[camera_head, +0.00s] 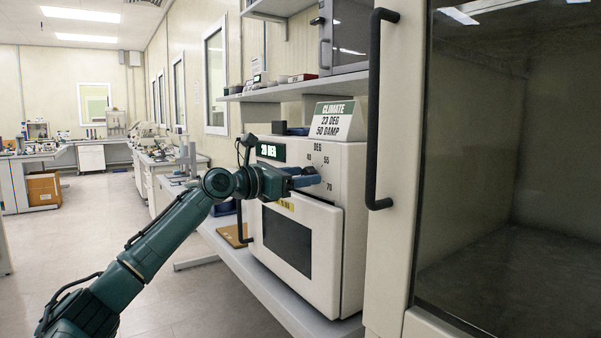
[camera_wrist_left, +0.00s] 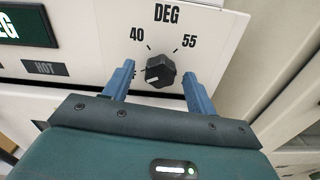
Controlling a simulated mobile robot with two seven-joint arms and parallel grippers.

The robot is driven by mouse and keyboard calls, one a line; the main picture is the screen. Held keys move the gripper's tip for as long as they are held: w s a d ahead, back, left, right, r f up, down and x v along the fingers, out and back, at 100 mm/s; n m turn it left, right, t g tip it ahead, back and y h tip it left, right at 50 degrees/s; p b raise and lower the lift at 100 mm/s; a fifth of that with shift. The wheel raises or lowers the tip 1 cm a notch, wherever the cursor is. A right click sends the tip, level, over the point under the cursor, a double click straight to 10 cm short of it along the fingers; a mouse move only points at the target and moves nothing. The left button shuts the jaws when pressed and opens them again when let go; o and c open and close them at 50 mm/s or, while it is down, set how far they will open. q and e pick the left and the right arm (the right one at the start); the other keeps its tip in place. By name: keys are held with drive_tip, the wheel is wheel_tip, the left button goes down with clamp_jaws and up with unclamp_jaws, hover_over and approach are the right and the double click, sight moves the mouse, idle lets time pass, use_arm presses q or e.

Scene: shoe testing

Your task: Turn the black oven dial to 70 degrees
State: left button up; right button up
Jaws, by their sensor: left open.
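The white oven (camera_head: 350,235) stands on a bench, with a dial panel at its upper right. The black dial (camera_wrist_left: 160,71) shows in the left wrist view below the DEG label, with 40 at its upper left and 55 at its upper right. A pale mark shows on the dial's lower left. My left gripper (camera_head: 310,175) is at the panel, its blue fingers open. In the wrist view the fingers (camera_wrist_left: 158,76) are on either side of the dial, with gaps visible. In the head view they hide the dial; a 70 label shows just below right. My right gripper is not in view.
A lit green display (camera_head: 271,151) on the oven reads 23 DEG. A CLIMATE sign (camera_head: 338,120) stands on top of the oven. A tall glass-fronted cabinet with a black handle (camera_head: 373,110) is close on the right. The floor at left is open.

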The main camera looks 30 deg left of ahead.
use_arm(q)
drive_tip(key=shift+w, duration=0.15)
drive_tip(key=shift+c, duration=0.4)
drive_tip(key=c, duration=0.9)
drive_tip(key=shift+r, duration=0.1)
